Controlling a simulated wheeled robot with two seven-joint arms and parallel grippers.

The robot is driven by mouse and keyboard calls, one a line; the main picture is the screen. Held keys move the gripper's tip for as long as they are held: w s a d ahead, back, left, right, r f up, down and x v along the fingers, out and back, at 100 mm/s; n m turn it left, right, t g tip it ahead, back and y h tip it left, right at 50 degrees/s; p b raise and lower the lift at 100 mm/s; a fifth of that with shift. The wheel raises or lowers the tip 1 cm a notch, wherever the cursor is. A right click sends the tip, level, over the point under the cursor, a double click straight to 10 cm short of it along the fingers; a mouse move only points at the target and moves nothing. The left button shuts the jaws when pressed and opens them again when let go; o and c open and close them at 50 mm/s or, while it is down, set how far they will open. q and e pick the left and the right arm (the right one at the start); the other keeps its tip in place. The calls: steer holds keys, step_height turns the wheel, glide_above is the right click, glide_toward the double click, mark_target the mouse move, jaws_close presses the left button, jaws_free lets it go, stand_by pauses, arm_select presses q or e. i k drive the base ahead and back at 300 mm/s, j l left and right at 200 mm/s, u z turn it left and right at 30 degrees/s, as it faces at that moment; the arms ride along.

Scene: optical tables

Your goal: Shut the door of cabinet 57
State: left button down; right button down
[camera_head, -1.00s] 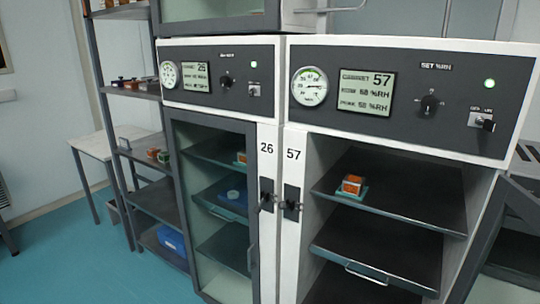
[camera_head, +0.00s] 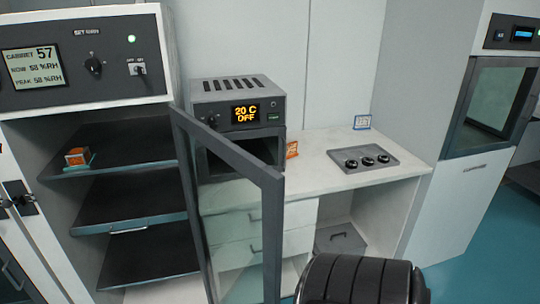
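Cabinet 57 (camera_head: 85,107) stands at the left, its front panel reading "CABINET 57". Its door (camera_head: 277,215), a grey frame with a clear glass pane, stands wide open, swung out from the cabinet's right side toward me. The opening is uncovered and shows dark shelves (camera_head: 120,213). A small orange-and-white box (camera_head: 77,157) sits on a green base on the upper shelf. A black latch (camera_head: 18,198) is on the white post left of the opening. Neither of my grippers is in view.
Right of the door, a white counter (camera_head: 320,160) carries a grey oven-like unit (camera_head: 238,98) reading "20 C OFF" and a tray with three black round pieces (camera_head: 366,158). A tall white cabinet (camera_head: 470,190) stands farther right. Blue floor (camera_head: 480,255) is clear at the lower right.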

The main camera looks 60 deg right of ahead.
mark_target(272, 182)
steer(key=k+l, duration=0.1)
steer(key=l, duration=0.3)
steer(key=k+l, duration=0.15)
steer(key=l, duration=0.3)
steer(key=k+l, duration=0.1)
steer(key=l, duration=0.3)
steer(key=k+l+z, duration=0.1)
steer(key=l, duration=0.35)
steer(key=k+l, duration=0.15)
steer(key=l, duration=0.25)
